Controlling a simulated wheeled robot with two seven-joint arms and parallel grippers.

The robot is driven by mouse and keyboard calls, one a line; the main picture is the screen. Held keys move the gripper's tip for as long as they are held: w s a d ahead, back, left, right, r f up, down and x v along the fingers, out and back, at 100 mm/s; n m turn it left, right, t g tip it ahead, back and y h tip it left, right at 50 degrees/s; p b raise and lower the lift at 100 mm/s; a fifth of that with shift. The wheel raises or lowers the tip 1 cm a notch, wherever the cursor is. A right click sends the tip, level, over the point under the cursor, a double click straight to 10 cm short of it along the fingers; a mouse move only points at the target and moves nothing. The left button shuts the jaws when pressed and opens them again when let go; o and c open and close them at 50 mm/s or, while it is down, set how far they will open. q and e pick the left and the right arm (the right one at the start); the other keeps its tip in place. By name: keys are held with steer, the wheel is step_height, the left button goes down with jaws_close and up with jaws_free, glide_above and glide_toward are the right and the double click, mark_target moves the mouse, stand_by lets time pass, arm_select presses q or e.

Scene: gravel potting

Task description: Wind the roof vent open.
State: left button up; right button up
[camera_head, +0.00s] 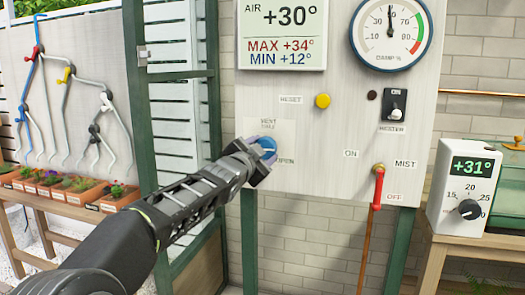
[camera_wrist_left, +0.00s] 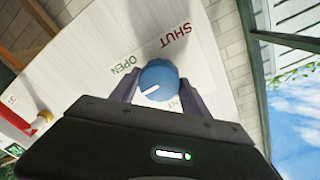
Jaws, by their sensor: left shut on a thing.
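The vent knob (camera_head: 268,146) is a round blue dial on a white panel, under small lettering, with OPEN printed at its lower right in the head view. The knob also shows in the left wrist view (camera_wrist_left: 160,75), with a white pointer line toward the lower left. There, OPEN is at the knob's upper left and SHUT above it; the pointer is not squarely on either word. My left gripper (camera_head: 258,152) is shut on the knob, one finger on each side. The roof vent itself is not identifiable. My right gripper is not in view.
The panel (camera_head: 330,120) also holds a yellow RESET button (camera_head: 322,100), a HEATER switch (camera_head: 394,105), a red MIST lever (camera_head: 378,185) and a round dial gauge (camera_head: 390,32). A thermostat box (camera_head: 464,190) stands at right. Potted plants (camera_head: 65,190) line a bench at left.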

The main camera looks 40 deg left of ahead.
arm_select(q)
steer(key=shift+m, duration=0.3)
steer(key=o, duration=1.4)
steer(key=shift+s, duration=0.1)
steer(key=b+v, duration=0.1)
steer(key=v, duration=0.6)
steer(key=shift+s, duration=0.3)
